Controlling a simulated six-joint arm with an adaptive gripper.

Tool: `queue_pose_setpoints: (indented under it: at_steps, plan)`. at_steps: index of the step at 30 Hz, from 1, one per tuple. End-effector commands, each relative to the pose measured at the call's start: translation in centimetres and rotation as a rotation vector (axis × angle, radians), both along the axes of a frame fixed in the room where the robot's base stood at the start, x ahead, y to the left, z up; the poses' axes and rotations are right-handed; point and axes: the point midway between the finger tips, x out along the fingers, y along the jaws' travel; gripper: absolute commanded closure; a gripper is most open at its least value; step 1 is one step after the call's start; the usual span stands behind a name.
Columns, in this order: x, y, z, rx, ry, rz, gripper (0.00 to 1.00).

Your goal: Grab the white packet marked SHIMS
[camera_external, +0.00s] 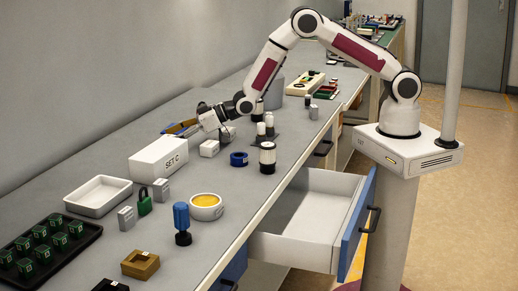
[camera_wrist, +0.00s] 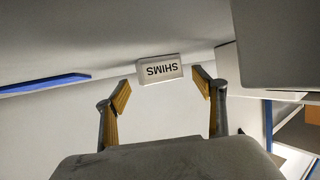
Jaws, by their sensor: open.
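The white packet marked SHIMS (camera_wrist: 160,69) shows in the wrist view, its lettering upside down. It lies on the surface beyond and between my two fingertips, apart from both. My gripper (camera_wrist: 161,90) is open, with yellow finger pads spread wide and nothing between them. In the external view my gripper (camera_external: 226,136) is low over the bench. A small white packet (camera_external: 209,148) sits just in front of it; its label is too small to read there, but it looks like the same packet.
A white SET C box (camera_external: 158,160) stands left of the small packet. A blue ring (camera_external: 239,159) and a black-and-white cylinder (camera_external: 267,158) stand to the right. A blue-and-yellow tray (camera_external: 181,128) lies behind. The drawer (camera_external: 311,217) below is open.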

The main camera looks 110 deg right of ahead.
Motion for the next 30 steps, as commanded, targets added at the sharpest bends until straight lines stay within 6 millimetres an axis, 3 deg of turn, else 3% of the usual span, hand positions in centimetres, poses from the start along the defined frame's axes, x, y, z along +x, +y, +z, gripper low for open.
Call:
queue_pose_setpoints:
  at_steps: [18, 23, 24, 30]
  plan:
    - [0.24, -0.07, -0.12, 0.000, 0.000, 0.000, 0.31]
    - [0.25, -0.07, -0.11, 0.000, 0.000, 0.000, 0.72]
    - [0.24, -0.07, -0.12, 0.000, 0.000, 0.000, 0.76]
    - [0.27, -0.08, -0.04, 0.000, -0.001, 0.000, 0.76]
